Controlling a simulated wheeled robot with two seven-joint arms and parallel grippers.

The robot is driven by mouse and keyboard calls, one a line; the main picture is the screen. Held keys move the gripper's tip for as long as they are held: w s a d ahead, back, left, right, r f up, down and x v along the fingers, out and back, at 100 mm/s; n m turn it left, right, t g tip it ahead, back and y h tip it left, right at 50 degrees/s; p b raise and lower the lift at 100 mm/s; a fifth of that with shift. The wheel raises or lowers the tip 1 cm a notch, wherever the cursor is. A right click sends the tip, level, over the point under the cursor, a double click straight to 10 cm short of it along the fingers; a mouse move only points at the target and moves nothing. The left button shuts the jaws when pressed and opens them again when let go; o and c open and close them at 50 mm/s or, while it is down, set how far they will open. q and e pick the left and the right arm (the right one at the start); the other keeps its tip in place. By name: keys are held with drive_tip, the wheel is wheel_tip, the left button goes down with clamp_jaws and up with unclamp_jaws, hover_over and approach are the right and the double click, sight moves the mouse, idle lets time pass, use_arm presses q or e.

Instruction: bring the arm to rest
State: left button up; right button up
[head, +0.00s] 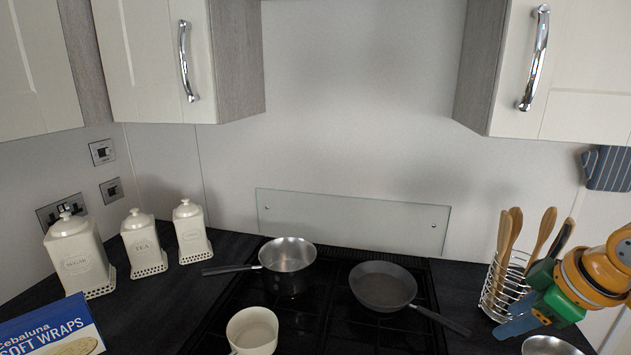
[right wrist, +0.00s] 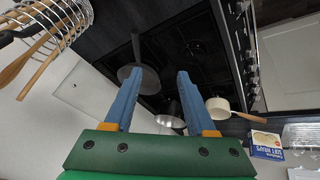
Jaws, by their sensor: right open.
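My right gripper (head: 507,328) is at the right of the head view, with its green body and blue fingers in front of the wire utensil rack. In the right wrist view its two blue fingers (right wrist: 159,74) stand apart with nothing held between them. The gripper is open and empty. Its orange and green wrist comes in from the right edge of the head view. My left gripper is in neither view.
The utensil rack (head: 493,296) with wooden utensils stands beside my right gripper. A frying pan (head: 382,286), a steel saucepan (head: 288,266) and a cream pan (head: 252,331) are on the dark hob. A metal bowl (head: 550,346) shows below the gripper. Cream canisters (head: 78,262) stand left.

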drive_tip(key=a+f+n+g, duration=0.1)
drive_tip(key=a+f, duration=0.6)
drive_tip(key=f, duration=0.6)
drive_tip(key=s+a+f+m, duration=0.2)
drive_tip(key=s+a+f, duration=0.75)
drive_tip(key=f, duration=0.25)
drive_tip(key=s+d+f+m+h, duration=0.1)
drive_tip(key=s+m, duration=0.2)
drive_tip(key=s, duration=0.3)
drive_tip(key=s+d+f+m, duration=0.2)
drive_tip(key=s, duration=0.3)
wheel_tip(320, 180, down, 23)
drive_tip(key=s+g+b, duration=0.2)
drive_tip(key=b, duration=0.4)
use_arm(q)
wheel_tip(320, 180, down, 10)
drive_tip(key=b, duration=0.4)
use_arm(e)
drive_tip(key=s+d+f+g, duration=0.1)
drive_tip(key=s+f, duration=1.1)
drive_tip(key=f, duration=0.1)
drive_tip(key=shift+d+f, duration=0.2)
drive_tip(key=shift+d, duration=0.2)
